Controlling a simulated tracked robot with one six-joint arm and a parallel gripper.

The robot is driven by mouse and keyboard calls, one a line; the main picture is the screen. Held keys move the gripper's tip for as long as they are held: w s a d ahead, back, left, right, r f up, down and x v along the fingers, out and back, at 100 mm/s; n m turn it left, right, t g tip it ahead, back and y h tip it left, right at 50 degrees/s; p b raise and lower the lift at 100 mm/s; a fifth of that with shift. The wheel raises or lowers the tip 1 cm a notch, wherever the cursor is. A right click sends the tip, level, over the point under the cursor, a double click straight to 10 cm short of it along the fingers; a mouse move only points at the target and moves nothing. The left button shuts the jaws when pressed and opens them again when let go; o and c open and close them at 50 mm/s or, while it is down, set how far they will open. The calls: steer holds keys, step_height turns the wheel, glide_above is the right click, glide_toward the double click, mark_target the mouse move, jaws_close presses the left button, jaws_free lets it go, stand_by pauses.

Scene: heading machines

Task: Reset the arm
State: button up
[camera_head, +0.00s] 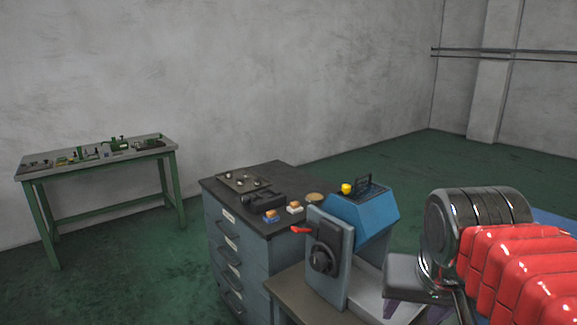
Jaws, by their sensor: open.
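My arm shows at the lower right, with a shiny grey metal joint and a red ribbed cover. My gripper (418,309) seems to be at the bottom edge below that joint, partly cut off by the frame. It is open, and I see nothing held in it. It is beside the blue and grey machine (362,218), to its right in the picture. I cannot tell how far apart they are.
The machine has a black knob (323,261), a red lever (301,230) and a yellow button (347,188). A grey drawer cabinet (236,245) with small parts on top stands left of it. A green workbench (104,158) stands far left. Green floor is open behind.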

steer(key=s+a+f+n+y, duration=0.1)
steer(key=s+a+f, duration=0.3)
steer(key=f, duration=0.5)
steer(key=shift+s+a+n+t, duration=0.15)
steer(key=shift+s+n+t, duration=0.25)
steer(key=shift+s+n, duration=0.5)
